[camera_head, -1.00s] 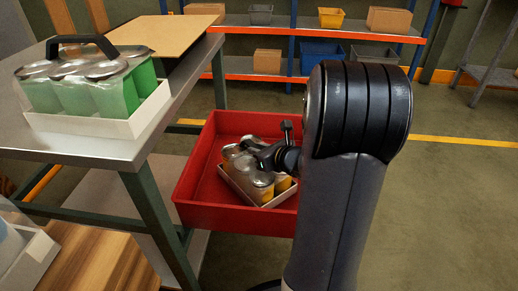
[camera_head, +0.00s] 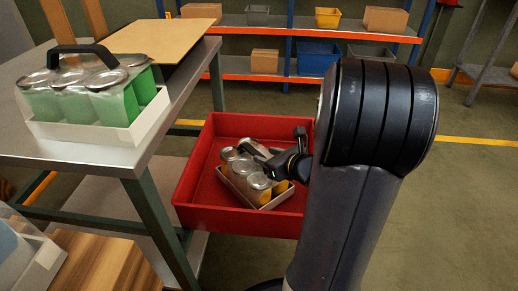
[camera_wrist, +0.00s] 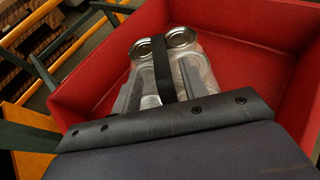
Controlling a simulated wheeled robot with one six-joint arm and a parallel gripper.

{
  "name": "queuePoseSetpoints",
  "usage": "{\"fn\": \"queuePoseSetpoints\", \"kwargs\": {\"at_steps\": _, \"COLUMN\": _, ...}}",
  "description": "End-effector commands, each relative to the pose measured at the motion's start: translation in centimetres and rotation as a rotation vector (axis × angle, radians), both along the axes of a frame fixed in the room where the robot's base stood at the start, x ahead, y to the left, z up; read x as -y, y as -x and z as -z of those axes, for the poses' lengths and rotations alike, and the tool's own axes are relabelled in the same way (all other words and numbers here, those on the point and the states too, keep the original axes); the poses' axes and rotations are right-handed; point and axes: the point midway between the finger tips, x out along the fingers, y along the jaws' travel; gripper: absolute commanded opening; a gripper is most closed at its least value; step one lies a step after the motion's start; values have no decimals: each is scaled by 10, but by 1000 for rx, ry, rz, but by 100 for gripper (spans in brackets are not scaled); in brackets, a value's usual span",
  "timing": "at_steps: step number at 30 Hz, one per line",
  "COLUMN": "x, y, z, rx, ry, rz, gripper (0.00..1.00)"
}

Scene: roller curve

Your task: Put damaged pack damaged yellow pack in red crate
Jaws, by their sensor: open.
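The damaged yellow pack (camera_head: 250,182) rests inside the red crate (camera_head: 205,215), with yellow jars with silver lids in a pale tray. It also shows in the wrist view (camera_wrist: 193,68), where a dark strap runs across its top. My gripper (camera_head: 272,163) is over the pack inside the crate; in the wrist view its grey fingers (camera_wrist: 150,92) stand apart on either side of the strap. The gripper is open. My arm hides part of the crate's right side. Whether the fingers touch the pack cannot be told.
A pack of green jars with a black handle (camera_head: 95,90) stands on the grey table (camera_head: 95,148) at left, beside a flat cardboard sheet (camera_head: 155,38). Shelves (camera_head: 340,80) with bins and boxes stand at the back. The floor right of my arm is clear.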

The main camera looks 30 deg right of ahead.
Motion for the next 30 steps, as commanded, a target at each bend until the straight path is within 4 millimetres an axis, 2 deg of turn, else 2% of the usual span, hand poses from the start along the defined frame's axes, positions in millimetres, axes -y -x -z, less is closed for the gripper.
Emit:
{"fn": "queuePoseSetpoints", "kwargs": {"at_steps": 1, "x": 4, "y": 10, "z": -9, "rx": 0, "ry": 0, "rz": 6, "gripper": 42}}
{"fn": "queuePoseSetpoints", "kwargs": {"at_steps": 6, "x": 8, "y": 37, "z": -18, "rx": 0, "ry": 1, "rz": 4, "gripper": 42}}
{"fn": "queuePoseSetpoints", "kwargs": {"at_steps": 12, "x": 11, "y": 53, "z": -24, "rx": -1, "ry": 2, "rz": 1, "gripper": 42}}
{"fn": "queuePoseSetpoints", "kwargs": {"at_steps": 23, "x": 11, "y": 57, "z": -24, "rx": 0, "ry": 1, "rz": 0, "gripper": 42}}
{"fn": "queuePoseSetpoints", "kwargs": {"at_steps": 30, "x": 10, "y": 53, "z": -20, "rx": 2, "ry": -3, "rz": -25, "gripper": 60}}
